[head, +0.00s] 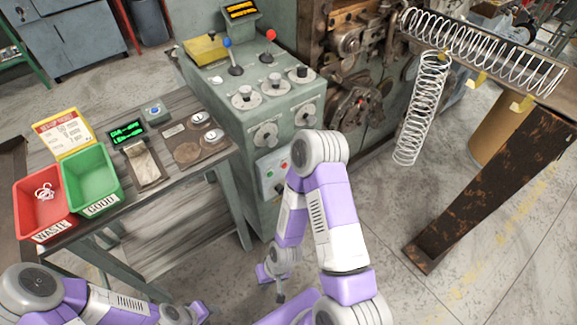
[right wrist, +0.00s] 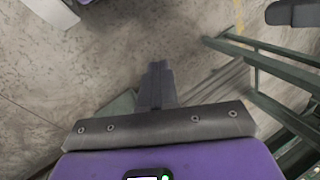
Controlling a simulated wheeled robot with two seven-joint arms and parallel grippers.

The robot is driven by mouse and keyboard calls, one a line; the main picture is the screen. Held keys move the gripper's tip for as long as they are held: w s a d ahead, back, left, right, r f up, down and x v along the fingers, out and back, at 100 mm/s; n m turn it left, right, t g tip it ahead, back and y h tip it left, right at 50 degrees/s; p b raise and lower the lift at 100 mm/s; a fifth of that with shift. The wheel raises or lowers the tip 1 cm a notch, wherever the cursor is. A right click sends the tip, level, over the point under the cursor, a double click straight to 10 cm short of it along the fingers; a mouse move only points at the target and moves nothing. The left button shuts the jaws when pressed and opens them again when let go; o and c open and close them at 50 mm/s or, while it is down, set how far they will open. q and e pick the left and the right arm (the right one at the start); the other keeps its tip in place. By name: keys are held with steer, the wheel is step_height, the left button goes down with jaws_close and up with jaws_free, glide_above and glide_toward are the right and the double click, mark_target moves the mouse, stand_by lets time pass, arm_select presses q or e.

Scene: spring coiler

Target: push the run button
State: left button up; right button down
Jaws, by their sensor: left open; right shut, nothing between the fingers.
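The pale button panel (head: 272,174) is on the front of the grey-green machine, low on its near face. It bears a small green button (head: 270,174) and a red button (head: 283,164); any labels are too small to read. My right gripper (head: 280,296) is shut and empty, pointing down below the panel and apart from it. It also shows in the right wrist view (right wrist: 157,82), fingers together over the floor; no button shows there. My left gripper (head: 202,313) is open at the bottom edge, partly cut off, with nothing seen in it.
The machine top (head: 255,80) carries levers and knobs. Springs lie and hang at the rusty stand (head: 500,190) on the right.

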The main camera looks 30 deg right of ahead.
mark_target(270, 174)
steer(key=shift+s, duration=0.15)
steer(key=w+d+r+m+t+h+b, duration=0.2)
steer(key=w+d+r+m+t+b, duration=0.1)
steer(key=w+d+m, duration=0.5)
steer(key=w+d+r+m+t+h+b, duration=0.2)
steer(key=w+d+r+m+t, duration=0.4)
steer(key=d+m, duration=0.6)
steer(key=shift+w+d+r+m+t+h+b, duration=0.15)
steer(key=shift+w+d+m+t+h+b, duration=0.25)
steer(key=shift+w+m+t+b, duration=0.6)
steer(key=shift+w+a+g+p, duration=0.1)
steer(key=shift+w+g+p, duration=0.2)
steer(key=w, duration=0.8)
steer(key=shift+w+a+p, duration=0.3)
steer(key=shift+a+p, duration=0.05)
